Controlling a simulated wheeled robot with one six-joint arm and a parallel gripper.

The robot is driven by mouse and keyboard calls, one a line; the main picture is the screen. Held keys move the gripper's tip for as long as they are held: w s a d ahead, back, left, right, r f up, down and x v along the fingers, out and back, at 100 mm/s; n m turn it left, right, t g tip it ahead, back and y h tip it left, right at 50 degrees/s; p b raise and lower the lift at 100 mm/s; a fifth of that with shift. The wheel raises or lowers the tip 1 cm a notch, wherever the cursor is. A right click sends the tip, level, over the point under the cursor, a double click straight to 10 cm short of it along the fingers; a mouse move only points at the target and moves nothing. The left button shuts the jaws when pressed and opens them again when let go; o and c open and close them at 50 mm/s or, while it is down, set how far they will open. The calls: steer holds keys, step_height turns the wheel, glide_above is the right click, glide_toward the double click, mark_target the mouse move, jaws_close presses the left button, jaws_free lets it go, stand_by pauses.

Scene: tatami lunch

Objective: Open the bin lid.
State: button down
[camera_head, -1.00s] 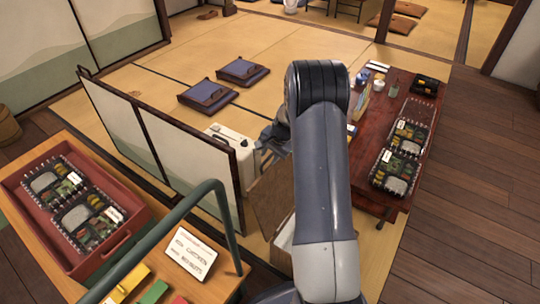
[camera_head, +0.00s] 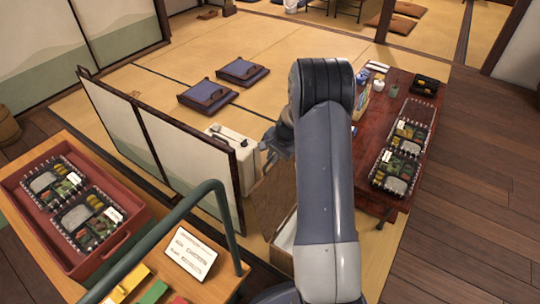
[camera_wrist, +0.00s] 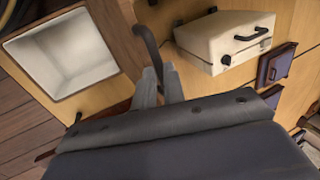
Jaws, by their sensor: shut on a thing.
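The bin shows its square white inside (camera_wrist: 62,58) in the wrist view, and part of it shows beside my arm in the head view (camera_head: 284,238). Its brown wooden lid (camera_head: 272,198) stands raised from the opening; in the wrist view the lid (camera_wrist: 112,30) is seen nearly edge-on. A dark curved handle (camera_wrist: 147,48) is at the lid. My gripper (camera_wrist: 161,78) is shut on this handle, and the exact contact is small in view. In the head view my gripper (camera_head: 272,143) is partly hidden by my arm.
A white case (camera_head: 245,160) with a dark handle stands by the folding screen (camera_head: 190,160). The low red table (camera_head: 365,150) with lunch boxes is to the right. A wooden counter (camera_head: 225,275) with a red tray (camera_head: 122,245) is at the left. Open tatami lies beyond.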

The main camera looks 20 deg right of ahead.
steer(key=s+d, duration=0.2)
steer(key=s, duration=0.1)
steer(key=s+d, duration=0.1)
steer(key=s, duration=0.1)
steer(key=shift+d+r+b, duration=0.1)
steer(key=shift+r+b, duration=0.1)
steer(key=shift+b, duration=0.1)
steer(key=c, duration=1.5)
jaws_free()
steer(key=p+v, duration=0.2)
steer(key=v, duration=0.9)
steer(key=shift+p, duration=0.3)
steer(key=shift+f, duration=0.1)
